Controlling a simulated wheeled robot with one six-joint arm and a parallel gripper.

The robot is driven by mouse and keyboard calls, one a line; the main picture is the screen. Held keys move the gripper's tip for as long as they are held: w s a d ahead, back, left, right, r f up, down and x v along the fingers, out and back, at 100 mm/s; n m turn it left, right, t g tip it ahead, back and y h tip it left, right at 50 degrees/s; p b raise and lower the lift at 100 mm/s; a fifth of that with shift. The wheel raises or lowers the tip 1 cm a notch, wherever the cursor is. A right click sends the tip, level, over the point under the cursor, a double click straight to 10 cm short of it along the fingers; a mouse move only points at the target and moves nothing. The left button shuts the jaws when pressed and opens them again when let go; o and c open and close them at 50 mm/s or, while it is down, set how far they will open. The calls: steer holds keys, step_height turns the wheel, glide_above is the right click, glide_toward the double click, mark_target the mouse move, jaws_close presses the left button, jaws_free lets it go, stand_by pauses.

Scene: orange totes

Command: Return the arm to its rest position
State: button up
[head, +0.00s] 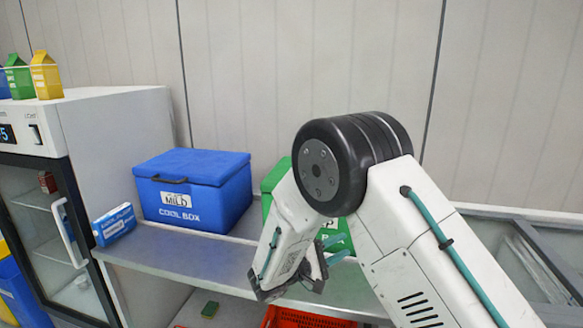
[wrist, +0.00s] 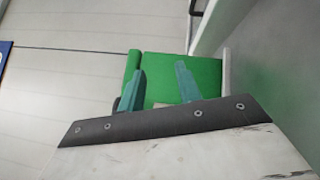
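My arm is folded in the right half of the head view, with its black elbow joint high and the forearm pointing down. My gripper (head: 336,250) is low in front of the green box (head: 339,228), its teal fingers partly hidden by the arm. In the wrist view my gripper (wrist: 160,84) has its two teal fingers apart, with nothing held between them. The green box (wrist: 158,66) shows behind and between the fingers; I cannot tell whether they touch it.
A blue cool box (head: 194,204) and a small blue-white carton (head: 114,224) are on the metal shelf (head: 236,256). A glass-door fridge (head: 112,128) with several cartons on top stands left.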

steer(key=s+d+r+m+g+y, duration=0.2)
steer(key=s+d+r+g+y, duration=0.15)
steer(key=s+d+g, duration=0.4)
steer(key=s+d+r+m+g+y, duration=0.1)
steer(key=s+d+r+g+y, duration=0.3)
steer(key=s, duration=0.7)
steer(key=s+d+r+m+t+y, duration=0.1)
steer(key=s+r+m+t+y, duration=0.1)
steer(key=s, duration=0.7)
steer(key=s+d+r+m+t+y, duration=0.1)
steer(key=s+r+m+y, duration=0.2)
steer(key=s+r+y, duration=0.3)
steer(key=s+y, duration=0.1)
steer(key=s, duration=0.3)
steer(key=shift+d+r+m+t+y, duration=0.25)
steer(key=shift+r+m+t+y, duration=0.1)
steer(key=shift+r+m, duration=0.05)
